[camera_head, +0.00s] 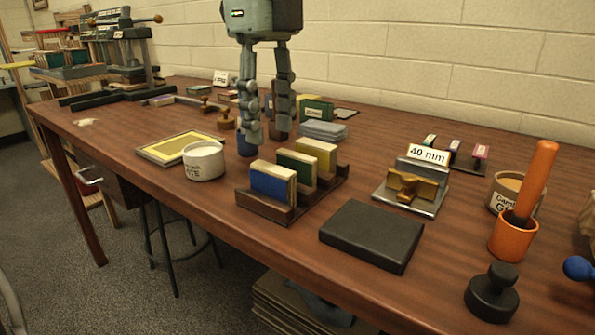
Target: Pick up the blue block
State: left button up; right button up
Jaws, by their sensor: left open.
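A blue block (271,185) with a pale wooden edge stands upright in the front slot of a dark wooden rack (261,207) on the table. A green block (297,168) and a yellow block (317,154) stand behind it in the same rack. My left gripper (264,136) points down from the top of the view, its two long grey fingers apart with nothing held between them. In the picture it lies above and behind the blue block, clear of it. A small dark blue piece (247,147) shows around the left fingertip; I cannot tell what it is. My right gripper is not in view.
A white tub (204,161) and a yellow-faced frame (172,149) lie left of the rack. The table's front edge runs close below the rack.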

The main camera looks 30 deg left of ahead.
aim_at(265, 165)
pick_arm(q)
jog(key=f, duration=0.4)
jog(key=a+f, duration=0.1)
jog(key=f, duration=0.1)
jog(key=shift+s+f, duration=0.15)
jog(key=shift+s, duration=0.2)
jog(key=shift+f, duration=0.6)
jog(key=shift+w, duration=0.1)
jog(key=shift+c, duration=0.4)
grip_shut()
